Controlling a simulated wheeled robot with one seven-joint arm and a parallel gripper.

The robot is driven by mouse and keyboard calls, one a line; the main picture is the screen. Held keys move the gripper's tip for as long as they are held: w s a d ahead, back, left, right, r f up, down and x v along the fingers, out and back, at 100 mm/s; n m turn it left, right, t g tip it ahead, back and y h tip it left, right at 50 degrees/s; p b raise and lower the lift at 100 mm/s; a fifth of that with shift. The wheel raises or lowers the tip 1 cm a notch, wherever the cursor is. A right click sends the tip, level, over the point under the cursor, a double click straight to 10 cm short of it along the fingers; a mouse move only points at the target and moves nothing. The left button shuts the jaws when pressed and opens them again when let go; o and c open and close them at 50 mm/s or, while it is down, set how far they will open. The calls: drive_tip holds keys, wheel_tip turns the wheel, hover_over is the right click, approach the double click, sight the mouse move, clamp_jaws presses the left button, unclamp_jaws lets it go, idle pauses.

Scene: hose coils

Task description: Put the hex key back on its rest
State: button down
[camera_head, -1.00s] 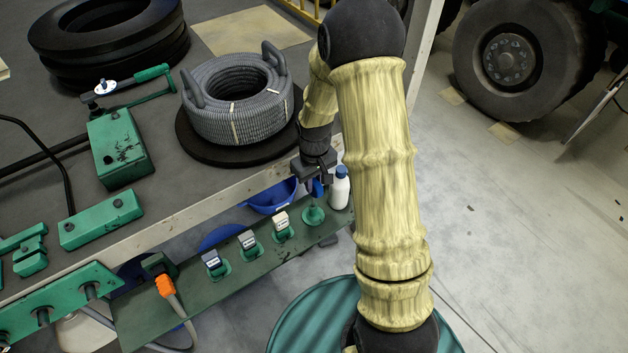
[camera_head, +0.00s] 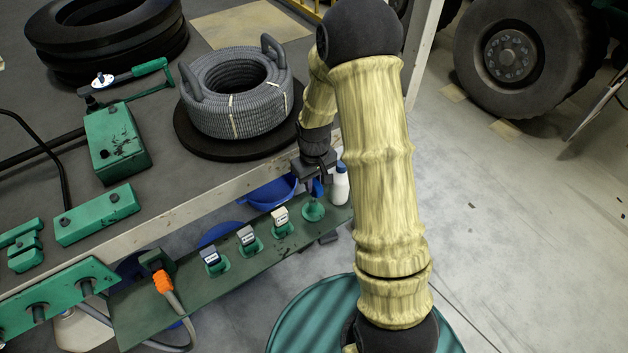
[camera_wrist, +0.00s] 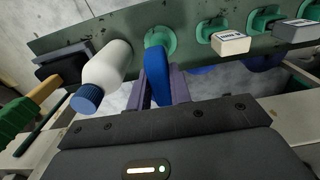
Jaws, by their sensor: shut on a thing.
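The hex key shows as a blue handle (camera_wrist: 157,76) between the fingers of my gripper (camera_wrist: 162,90) in the wrist view. My gripper is shut on it. In the head view my gripper (camera_head: 317,181) is at the right end of the green shelf, with a bit of blue showing at the fingers. The rest is a green round holder (camera_head: 313,210), directly at the far end of the handle in the wrist view (camera_wrist: 160,38). The key's thin shaft is hidden, and I cannot tell whether it touches or sits in the holder.
A white bottle (camera_wrist: 106,66) with a blue cap stands close beside my gripper. Several tagged tools sit in green holders along the shelf (camera_head: 185,290). An orange-handled tool (camera_head: 163,284) is at its left. The bench edge (camera_head: 215,194) and grey hose coil (camera_head: 236,97) lie behind.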

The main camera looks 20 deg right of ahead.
drive_tip(key=shift+f+b, duration=0.3)
drive_tip(key=shift+f, duration=0.25)
drive_tip(key=c, duration=1.2)
unclamp_jaws()
drive_tip(key=shift+r, duration=0.2)
wheel_tip(320, 180, up, 17)
drive_tip(key=shift+r+b, duration=0.1)
drive_tip(key=shift+b, duration=0.95)
drive_tip(key=s+f+m+t, duration=0.1)
drive_tip(key=s, duration=0.3)
drive_tip(key=s+f+m, duration=0.1)
drive_tip(key=s+f, duration=0.1)
drive_tip(key=s, duration=0.3)
drive_tip(key=s+f+m+t, duration=0.1)
drive_tip(key=s, duration=0.4)
drive_tip(key=shift+f+m+t, duration=0.3)
